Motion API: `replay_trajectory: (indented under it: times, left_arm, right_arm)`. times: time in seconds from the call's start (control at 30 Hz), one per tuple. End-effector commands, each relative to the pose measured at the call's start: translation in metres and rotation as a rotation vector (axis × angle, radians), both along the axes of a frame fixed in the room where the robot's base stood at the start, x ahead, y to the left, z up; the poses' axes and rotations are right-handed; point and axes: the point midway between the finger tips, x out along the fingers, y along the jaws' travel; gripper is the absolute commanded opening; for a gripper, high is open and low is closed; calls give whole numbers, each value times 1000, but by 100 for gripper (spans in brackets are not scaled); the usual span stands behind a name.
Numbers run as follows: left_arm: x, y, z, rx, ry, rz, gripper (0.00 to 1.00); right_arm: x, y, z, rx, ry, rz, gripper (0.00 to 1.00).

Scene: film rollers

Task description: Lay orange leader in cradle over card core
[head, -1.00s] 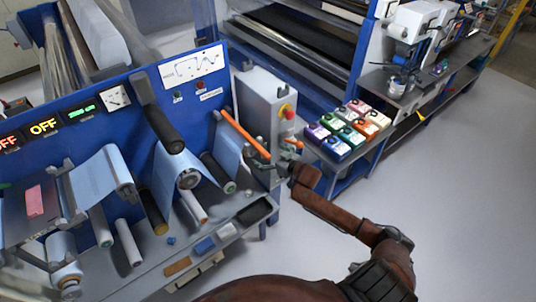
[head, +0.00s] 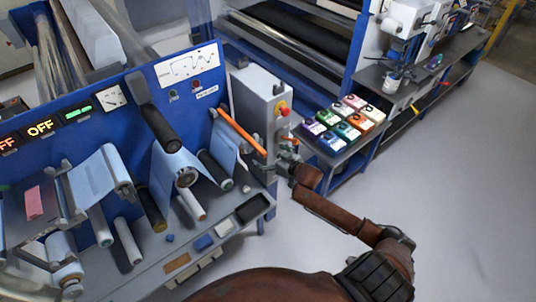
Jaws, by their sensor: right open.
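A long orange bar (head: 238,130) slants down to the right across the right end of the blue machine panel, beside a light-blue film web. I cannot tell whether it is the leader. A brown, card-like tube (head: 153,208) sticks out among the lower rollers. I cannot make out the cradle with certainty. My right gripper (head: 285,152) is open, small in view, by the grey control box at the machine's right end. A small orange piece (head: 289,141) shows beside its fingers; I cannot tell whether they touch. My left gripper is out of view.
The grey control box (head: 262,105) carries a red knob (head: 284,111). A side table holds several coloured boxes (head: 345,122). The machine's front ledge holds a black tray (head: 253,208) and small blocks. The floor to the right is clear.

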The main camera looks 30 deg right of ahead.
Motion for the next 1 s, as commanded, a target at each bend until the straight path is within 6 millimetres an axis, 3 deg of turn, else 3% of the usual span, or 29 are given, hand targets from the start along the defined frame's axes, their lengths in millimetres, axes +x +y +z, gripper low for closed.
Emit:
replay_trajectory:
  times: [0.5, 1.0]
  left_arm:
    - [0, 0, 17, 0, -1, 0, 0]
    - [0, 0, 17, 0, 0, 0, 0]
  right_arm:
    - [-23, -2, 5, 1, 1, 0, 100]
    - [-23, -2, 4, 0, 0, 0, 100]
